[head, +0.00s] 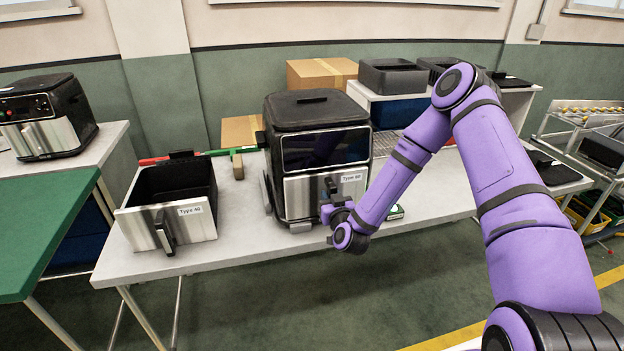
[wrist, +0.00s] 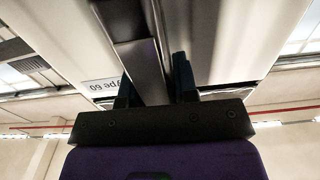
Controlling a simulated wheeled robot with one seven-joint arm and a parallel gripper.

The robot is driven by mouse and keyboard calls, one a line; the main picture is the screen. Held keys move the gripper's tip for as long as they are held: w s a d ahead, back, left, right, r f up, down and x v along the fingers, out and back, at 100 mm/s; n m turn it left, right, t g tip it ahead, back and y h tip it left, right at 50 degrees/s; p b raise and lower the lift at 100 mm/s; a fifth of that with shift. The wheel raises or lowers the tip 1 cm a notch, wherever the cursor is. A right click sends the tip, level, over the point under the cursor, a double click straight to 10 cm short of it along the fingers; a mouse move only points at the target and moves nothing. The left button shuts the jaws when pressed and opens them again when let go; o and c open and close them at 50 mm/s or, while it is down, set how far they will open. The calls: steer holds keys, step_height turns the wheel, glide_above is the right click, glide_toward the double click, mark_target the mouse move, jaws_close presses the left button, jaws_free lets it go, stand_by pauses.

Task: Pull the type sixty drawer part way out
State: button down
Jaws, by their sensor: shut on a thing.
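The type sixty drawer (head: 299,196) is a silver-fronted drawer in the black air fryer (head: 318,112) on the table. It looks seated in the fryer body, its front about level with the housing. Its label reads upside down as Type 60 in the wrist view (wrist: 102,85). My gripper (head: 331,203) is at the drawer's front, and its fingers are shut around the dark upright handle (wrist: 144,65), one on each side. In the head view, my wrist and arm hide part of the handle and the lower right of the front.
A loose drawer labelled Type 40 (head: 176,203) stands left of the fryer, open at the top. The grey table (head: 243,222) carries both. A green and red tool (head: 205,154) lies behind. Another fryer (head: 43,115) is at far left. Open floor lies before the table.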

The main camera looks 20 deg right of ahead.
steer(key=s, duration=0.8)
steer(key=shift+s, duration=0.15)
stand_by(1.2)
steer(key=shift+c, duration=2.4)
jaws_free()
steer(key=s, duration=0.7)
